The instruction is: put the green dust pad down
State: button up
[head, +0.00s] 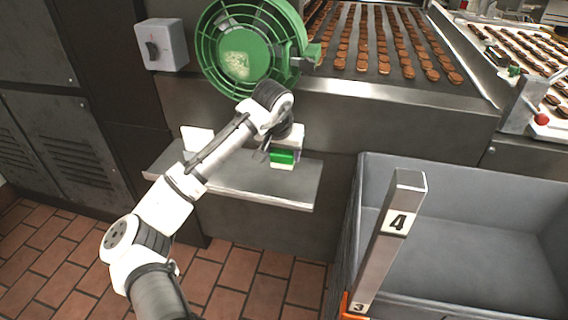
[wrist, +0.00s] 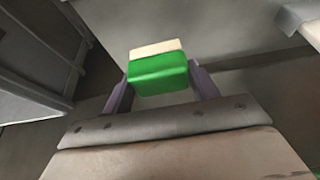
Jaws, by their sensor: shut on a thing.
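The green dust pad (head: 284,157) has a green body and a pale face. My gripper (head: 270,156) is shut on it, over the right part of the grey metal shelf (head: 300,190). In the wrist view the pad (wrist: 158,76) sits between the two purple-grey fingers of my gripper (wrist: 160,80), with its pale side facing away from the palm. I cannot tell whether the pad touches the shelf.
A green round fan (head: 238,65) is mounted just above my wrist. A white block (head: 197,139) stands at the shelf's back left. A grey bin (head: 470,235) and a post marked 4 (head: 400,210) stand at the right. The shelf's front left is bare.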

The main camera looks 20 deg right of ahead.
aim_at(283, 164)
jog(key=x, duration=0.3)
jog(key=shift+w+r, duration=0.1)
jog(key=shift+w, duration=0.05)
notch_tip(283, 164, down, 3)
jog(key=shift+r+p, duration=0.1)
jog(key=shift+p, duration=0.25)
jog(key=shift+w+d+f+p, duration=0.1)
jog(key=shift+d+f+p, duration=0.05)
jog(key=shift+f+p, duration=0.45)
jog(key=shift+c, duration=0.3)
jog(key=o, duration=0.9)
jog(key=shift+o, duration=0.2)
jog(key=shift+f+b, duration=0.2)
jog(key=shift+b, duration=0.15)
jog(key=s+a, duration=0.2)
jog(key=s, duration=0.1)
jog(key=s+a+b, duration=0.1)
jog(key=s+a, duration=0.1)
jog(key=s, duration=0.2)
jog(key=s+a+r+b, duration=0.1)
jog(key=s+a, duration=0.2)
jog(key=shift+s, duration=0.15)
jog(key=shift+r, duration=0.1)
